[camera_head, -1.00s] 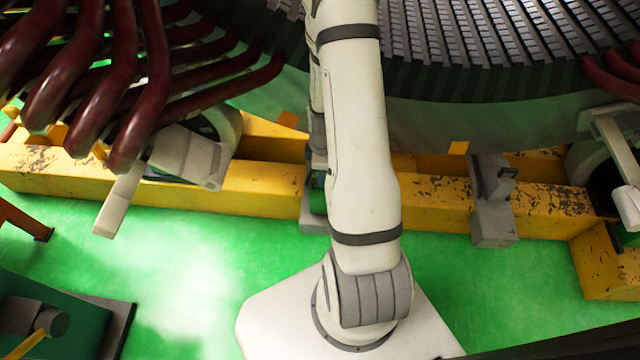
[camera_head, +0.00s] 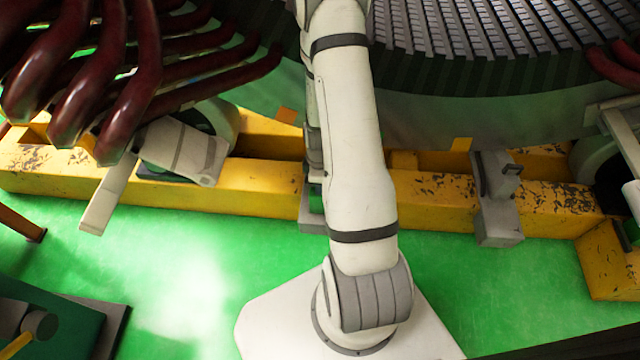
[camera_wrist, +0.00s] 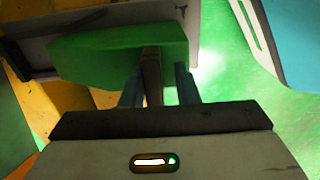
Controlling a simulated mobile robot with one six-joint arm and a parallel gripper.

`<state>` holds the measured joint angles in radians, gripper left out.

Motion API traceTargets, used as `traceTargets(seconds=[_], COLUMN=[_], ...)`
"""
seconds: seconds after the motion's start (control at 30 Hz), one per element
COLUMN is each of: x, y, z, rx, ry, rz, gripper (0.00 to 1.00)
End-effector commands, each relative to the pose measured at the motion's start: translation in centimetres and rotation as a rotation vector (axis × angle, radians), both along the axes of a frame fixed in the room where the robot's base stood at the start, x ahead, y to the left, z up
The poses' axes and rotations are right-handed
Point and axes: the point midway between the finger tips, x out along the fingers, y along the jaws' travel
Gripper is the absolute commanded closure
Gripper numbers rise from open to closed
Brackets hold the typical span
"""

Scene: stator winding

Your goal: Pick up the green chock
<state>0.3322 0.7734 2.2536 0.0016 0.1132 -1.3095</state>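The green chock (camera_wrist: 115,55) shows in the wrist view as a flat green block just beyond my gripper. A narrow brownish upright piece (camera_wrist: 152,75), perhaps its handle, stands between my two bluish fingers. My gripper (camera_wrist: 160,85) is open, with a gap on the right side of that piece; whether the left finger touches it is unclear. In the head view my arm hides the gripper and most of this spot. A small green patch (camera_head: 315,198) shows at the arm's left edge by the yellow beam and may be the chock.
The yellow beam (camera_head: 260,187) runs across below the large stator (camera_head: 480,110). A grey bracket (camera_head: 496,205) sits on it at right. Dark red coils (camera_head: 90,80) hang at upper left, above a white lever (camera_head: 110,198). Green floor in front is mostly clear.

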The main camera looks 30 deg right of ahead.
Motion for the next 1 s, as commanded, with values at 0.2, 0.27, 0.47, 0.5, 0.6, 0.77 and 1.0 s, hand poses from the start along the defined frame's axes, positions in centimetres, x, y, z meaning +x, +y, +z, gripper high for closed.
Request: traceTargets(seconds=[0.2,0.27,0.47,0.5,0.6,0.77,1.0], x=[-0.1,-0.1,-0.1,0.0,0.0,0.0,0.1], y=[0.1,0.1,0.1,0.1,0.1,0.1,0.0], z=[0.0,0.0,0.0,0.0,0.0,0.7,5.0], rx=[0.001,0.000,0.000,0.001,0.001,-0.001,-0.001], ry=[0.002,0.002,0.002,0.001,0.001,-0.001,-0.004], rz=[0.001,0.001,0.001,0.001,0.001,0.002,0.002], gripper=[0.91,0.96,1.00,1.00,1.00,1.00,1.00])
